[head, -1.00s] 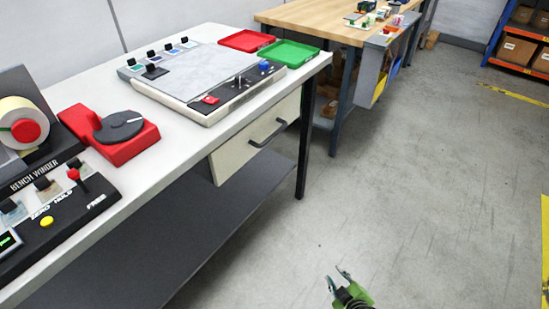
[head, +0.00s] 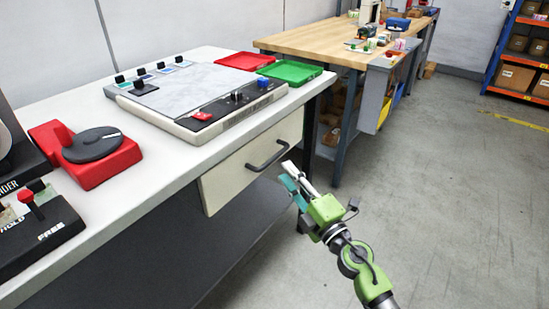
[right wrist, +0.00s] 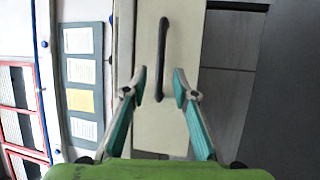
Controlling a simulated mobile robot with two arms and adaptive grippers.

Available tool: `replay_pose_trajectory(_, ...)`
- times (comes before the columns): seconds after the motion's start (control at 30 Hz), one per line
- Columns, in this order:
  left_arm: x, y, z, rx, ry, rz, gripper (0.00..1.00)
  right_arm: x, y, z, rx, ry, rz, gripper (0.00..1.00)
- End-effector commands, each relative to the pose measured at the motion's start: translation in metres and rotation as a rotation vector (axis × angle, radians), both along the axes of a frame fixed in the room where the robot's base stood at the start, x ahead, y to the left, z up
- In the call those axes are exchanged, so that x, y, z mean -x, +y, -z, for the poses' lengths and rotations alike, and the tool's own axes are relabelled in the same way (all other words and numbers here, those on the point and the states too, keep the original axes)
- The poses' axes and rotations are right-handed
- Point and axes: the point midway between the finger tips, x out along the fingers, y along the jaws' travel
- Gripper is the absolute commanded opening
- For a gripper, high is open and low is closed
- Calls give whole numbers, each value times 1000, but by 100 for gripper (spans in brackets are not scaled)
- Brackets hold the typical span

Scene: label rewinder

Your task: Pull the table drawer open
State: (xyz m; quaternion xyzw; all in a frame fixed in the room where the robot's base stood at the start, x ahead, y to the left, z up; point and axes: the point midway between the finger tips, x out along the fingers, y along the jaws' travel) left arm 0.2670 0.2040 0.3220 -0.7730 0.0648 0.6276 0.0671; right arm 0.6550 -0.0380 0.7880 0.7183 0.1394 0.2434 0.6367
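The table drawer (head: 228,184) has a cream front under the white tabletop and looks shut. Its black bar handle (head: 268,157) is on the front. My right gripper (head: 286,173) is just in front of the drawer, near the right end of the handle. In the right wrist view the gripper's (right wrist: 160,80) teal-padded fingers are open. The handle (right wrist: 163,45) runs upright in that picture, its lower end lined up between the fingertips against the drawer front (right wrist: 186,40). No grip on it shows. My left gripper is not in view.
The white table (head: 150,193) carries a flat grey-topped device (head: 190,95), a red rotary unit (head: 85,155), and red (head: 246,61) and green (head: 290,72) trays. A dark lower shelf (head: 215,250) lies below the drawer. A wooden bench (head: 320,40) stands behind. Floor at right is clear.

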Motion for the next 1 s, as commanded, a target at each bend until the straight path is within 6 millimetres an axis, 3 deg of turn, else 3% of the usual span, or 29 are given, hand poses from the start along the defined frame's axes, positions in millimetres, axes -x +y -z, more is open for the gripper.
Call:
replay_pose_trajectory(0.1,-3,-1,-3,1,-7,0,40,-23,14,-5,-2,-1,0,26)
replay_pose_trajectory(0.33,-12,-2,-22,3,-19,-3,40,-53,32,-9,-1,-1,1,26)
replay_pose_trajectory(0.8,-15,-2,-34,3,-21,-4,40,-64,38,-12,-1,2,1,26)
replay_pose_trajectory(0.83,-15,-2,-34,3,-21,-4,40,-64,38,-12,-1,2,1,24)
replay_pose_trajectory(0.93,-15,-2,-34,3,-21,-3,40,-64,38,-12,-1,2,1,0)
replay_pose_trajectory(1.0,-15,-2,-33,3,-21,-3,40,-64,38,-12,-1,2,1,0)
